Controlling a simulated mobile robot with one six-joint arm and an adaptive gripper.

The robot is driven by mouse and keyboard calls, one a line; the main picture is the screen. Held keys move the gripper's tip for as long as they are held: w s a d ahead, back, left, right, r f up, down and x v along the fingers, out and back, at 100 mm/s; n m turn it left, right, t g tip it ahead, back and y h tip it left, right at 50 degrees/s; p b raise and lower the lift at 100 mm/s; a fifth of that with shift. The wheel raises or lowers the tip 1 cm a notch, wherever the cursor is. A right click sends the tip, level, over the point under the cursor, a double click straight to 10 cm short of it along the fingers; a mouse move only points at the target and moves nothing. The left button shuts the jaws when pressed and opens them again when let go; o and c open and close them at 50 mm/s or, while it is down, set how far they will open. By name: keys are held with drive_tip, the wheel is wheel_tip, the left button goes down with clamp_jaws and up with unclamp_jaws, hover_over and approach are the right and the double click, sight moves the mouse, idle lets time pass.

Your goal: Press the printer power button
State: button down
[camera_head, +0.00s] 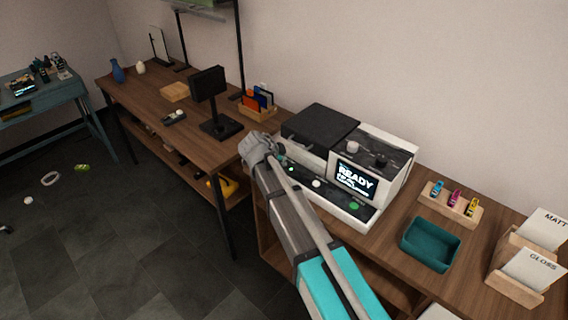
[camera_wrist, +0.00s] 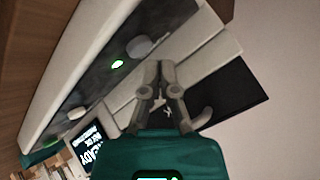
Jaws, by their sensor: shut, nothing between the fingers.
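The printer (camera_head: 401,180) is a white and dark grey machine on the wooden table, with a lit screen (camera_head: 353,182) reading READY. Its front control strip carries a white round button (camera_head: 316,183) and a green round one (camera_head: 354,205). In the wrist view, the strip shows a grey round button (camera_wrist: 139,46), a small lit green mark (camera_wrist: 117,64) beside it and a white button (camera_wrist: 77,113). My gripper (camera_head: 276,149) is at the strip's left end; its fingers (camera_wrist: 160,66) are shut and empty, beside the grey button. I cannot tell whether they touch the printer.
A teal tray (camera_head: 431,245), a wooden holder with coloured cartridges (camera_head: 452,204) and MATT and GLOSS card holders (camera_head: 527,268) stand right of the printer. A black monitor stand (camera_head: 215,127) and a card rack (camera_head: 257,112) stand to its left.

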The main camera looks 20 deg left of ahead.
sight(282, 163)
drive_tip(key=shift+f, duration=0.2)
drive_tip(key=shift+f+b, duration=0.25)
drive_tip(key=shift+b, duration=0.2)
drive_tip(key=shift+f+b, duration=0.3)
idle(0.8)
drive_tip(key=shift+r, duration=0.15)
drive_tip(key=shift+r+p, duration=0.65)
drive_tip(key=shift+p, duration=0.15)
wheel_tip(282, 163, up, 6)
drive_tip(key=p, duration=0.6)
idle(0.3)
drive_tip(key=shift+s, duration=0.1)
idle(0.5)
